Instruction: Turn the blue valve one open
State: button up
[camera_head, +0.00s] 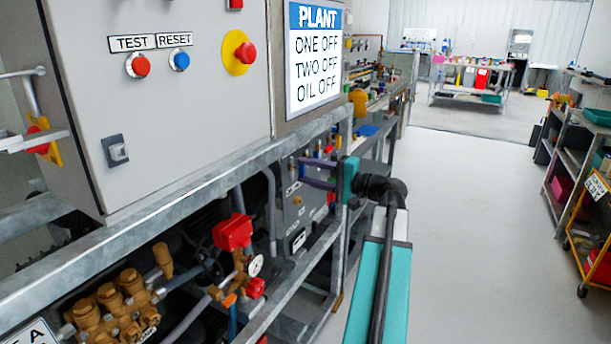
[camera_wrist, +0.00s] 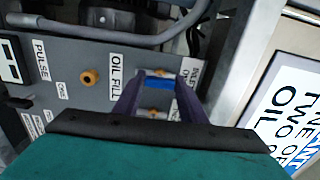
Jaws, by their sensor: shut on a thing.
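In the wrist view, a small blue valve handle (camera_wrist: 159,84) sits on a grey panel, between an "OIL FILL" label and another partly hidden label. My gripper (camera_wrist: 158,79) has one purple finger on each side of the handle and is shut on it. The handle looks crosswise to the brass fittings above and below it. In the head view, my gripper (camera_head: 305,172) reaches left to the panel under the frame rail. I cannot make out the held handle there. No label that I can read names this valve as one.
A white sign (camera_head: 317,50) reads ONE OFF, TWO OFF, OIL OFF. A metal rail (camera_head: 215,187) runs above the panel. Brass pump parts (camera_head: 115,305) and a red valve handle (camera_head: 233,232) sit at lower left. Open floor (camera_head: 465,220) lies to the right.

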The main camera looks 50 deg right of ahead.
jog(key=shift+a+f, duration=0.1)
jog(key=shift+f, duration=0.05)
jog(key=o, duration=1.1)
jog(key=shift+c, duration=0.2)
jog(key=shift+s, duration=0.15)
jog(key=p+v, duration=0.1)
jog(key=v, duration=1.2)
jog(key=shift+s, duration=0.3)
